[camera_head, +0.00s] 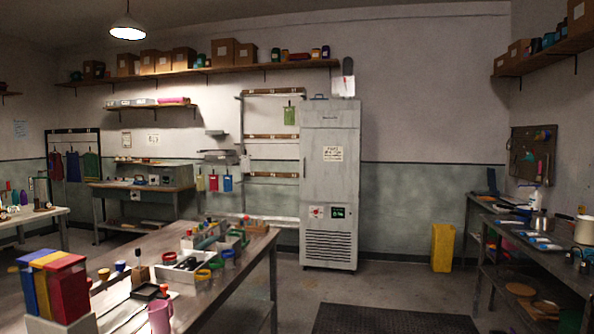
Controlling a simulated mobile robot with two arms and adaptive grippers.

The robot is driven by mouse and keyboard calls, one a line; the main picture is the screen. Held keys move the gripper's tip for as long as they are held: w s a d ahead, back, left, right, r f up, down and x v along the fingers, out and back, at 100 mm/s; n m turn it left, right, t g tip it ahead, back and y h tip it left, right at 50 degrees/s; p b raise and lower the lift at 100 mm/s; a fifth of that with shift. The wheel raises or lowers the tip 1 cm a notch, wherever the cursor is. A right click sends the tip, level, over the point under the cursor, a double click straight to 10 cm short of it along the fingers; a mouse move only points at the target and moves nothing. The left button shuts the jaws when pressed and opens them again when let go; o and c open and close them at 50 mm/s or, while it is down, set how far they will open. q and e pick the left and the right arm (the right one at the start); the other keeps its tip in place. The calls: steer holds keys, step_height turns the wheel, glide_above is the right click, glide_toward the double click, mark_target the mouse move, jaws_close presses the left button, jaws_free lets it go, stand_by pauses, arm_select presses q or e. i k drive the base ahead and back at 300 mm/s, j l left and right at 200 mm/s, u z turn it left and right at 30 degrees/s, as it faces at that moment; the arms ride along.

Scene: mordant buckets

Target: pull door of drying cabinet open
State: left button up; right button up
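The drying cabinet (329,185) is a tall, pale grey cabinet against the back wall, a little right of the picture's middle. Its door looks shut. A paper notice is stuck on the upper part, with small red and green labels lower down and a louvred vent near the bottom. A dark, thin handle shows along the left side of the front. Neither of my grippers is in the head view, and nothing touches the cabinet.
A long worktable (240,285) with trays, tapes and binders fills the left foreground. A dark floor mat (392,320) lies in front of the cabinet. A yellow bin (443,248) stands to its right. A metal bench (530,262) runs along the right. Floor between is clear.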

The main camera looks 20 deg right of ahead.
mark_target(329, 158)
steer(key=i+l+z, duration=0.3)
steer(key=i, duration=0.15)
steer(key=i+l+z, duration=0.3)
steer(key=i, duration=0.2)
steer(key=i+z, duration=0.3)
steer(key=i, duration=2.2)
steer(key=i+u, duration=0.1)
steer(key=i, duration=0.55)
steer(key=i+u, duration=0.15)
steer(key=i, duration=0.55)
steer(key=i+l+u, duration=0.1)
steer(key=i, duration=0.55)
